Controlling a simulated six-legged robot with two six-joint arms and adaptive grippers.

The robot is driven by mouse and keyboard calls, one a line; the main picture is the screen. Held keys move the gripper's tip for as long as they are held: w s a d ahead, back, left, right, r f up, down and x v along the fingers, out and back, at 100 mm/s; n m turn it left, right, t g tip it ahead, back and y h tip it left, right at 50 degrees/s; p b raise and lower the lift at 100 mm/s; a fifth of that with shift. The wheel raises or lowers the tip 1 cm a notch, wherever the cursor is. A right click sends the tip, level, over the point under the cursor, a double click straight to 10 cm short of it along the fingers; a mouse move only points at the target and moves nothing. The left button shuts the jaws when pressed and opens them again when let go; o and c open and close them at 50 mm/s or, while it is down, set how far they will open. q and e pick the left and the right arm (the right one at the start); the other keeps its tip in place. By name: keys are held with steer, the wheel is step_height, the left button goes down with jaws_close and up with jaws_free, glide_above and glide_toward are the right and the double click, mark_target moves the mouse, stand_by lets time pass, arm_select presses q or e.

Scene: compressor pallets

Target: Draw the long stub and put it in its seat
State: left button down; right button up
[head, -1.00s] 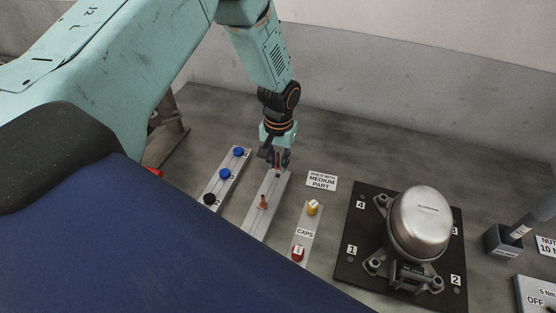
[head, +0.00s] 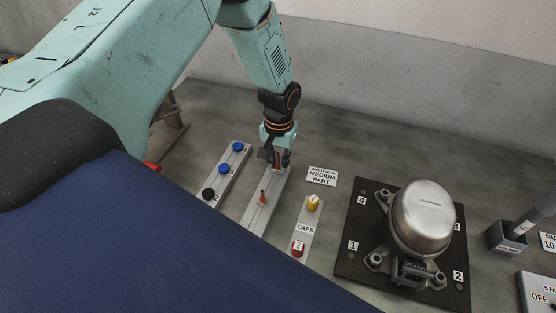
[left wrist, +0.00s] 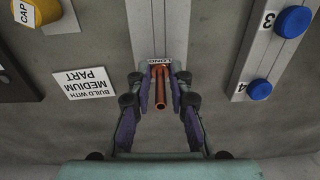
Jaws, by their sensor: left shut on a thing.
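The long stub is a copper tube (left wrist: 160,88) standing at the far end of a pale strip (head: 256,217), by a label reading LONG in the left wrist view. My left gripper (head: 277,160) is over that end of the strip, its fingers (left wrist: 161,92) on both sides of the tube and shut on it. A second copper stub (head: 263,196) stands nearer on the same strip. The compressor (head: 421,219), a silver dome on feet, sits on a dark plate (head: 347,262) with numbered corners. I do not see my right gripper.
A strip with blue and black knobs (head: 224,169) lies left of the stub strip. A caps strip (head: 304,232) with a yellow cap (head: 313,202) and a red cap (head: 298,248) lies right. A sign (head: 322,176) reads BUILD WITH MEDIUM PART. A grey holder (head: 506,237) stands far right.

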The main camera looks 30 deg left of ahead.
arm_select(q)
steer(key=shift+f, duration=0.25)
steer(key=c, duration=1.1)
jaws_free()
steer(key=shift+c, duration=0.2)
steer(key=shift+r, duration=0.15)
step_height(320, 180, up, 12)
steer(key=shift+d+f, duration=0.1)
steer(key=shift+s, duration=0.1)
